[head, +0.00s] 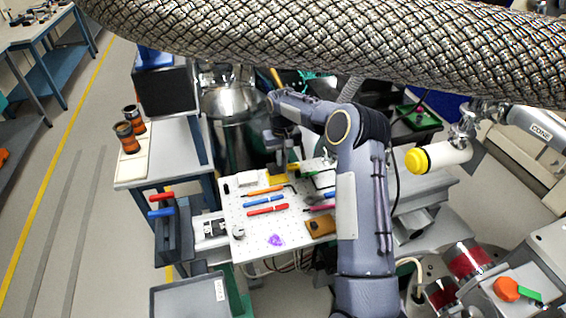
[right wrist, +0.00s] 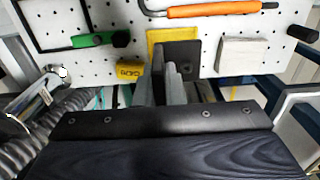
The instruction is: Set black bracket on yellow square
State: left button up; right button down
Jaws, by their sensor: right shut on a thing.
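The black bracket (right wrist: 187,58) is a dark plate with a hole, seen in the right wrist view between the fingertips of my right gripper (right wrist: 167,75). My right gripper is shut on it. The yellow square (right wrist: 158,36) is on the white perforated board, and the bracket overlaps its lower right part in this view. Whether the bracket touches the board cannot be told. In the head view the yellow square (head: 277,180) shows near the board's far edge, just below my right gripper (head: 283,157); the bracket is not clear there. My left gripper is not in view.
On the white board (head: 240,225) lie an orange-handled hex key (right wrist: 213,11), blue and red pens, and a purple patch (head: 275,240). A yellow labelled block (right wrist: 130,70), a green tool (right wrist: 97,40) and a white block (right wrist: 244,56) flank the square. A braided hose (head: 330,45) crosses above.

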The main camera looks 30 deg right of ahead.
aim_at(283, 166)
jog(key=shift+w+d+f, duration=0.2)
jog(key=shift+d+f, duration=0.05)
jog(key=shift+f, duration=0.1)
jog(key=shift+f+p, duration=0.3)
jog(key=shift+f, duration=1.2)
jog(key=shift+f, duration=0.25)
jog(key=c, duration=1.5)
grip_release()
jog(key=shift+r, duration=0.1)
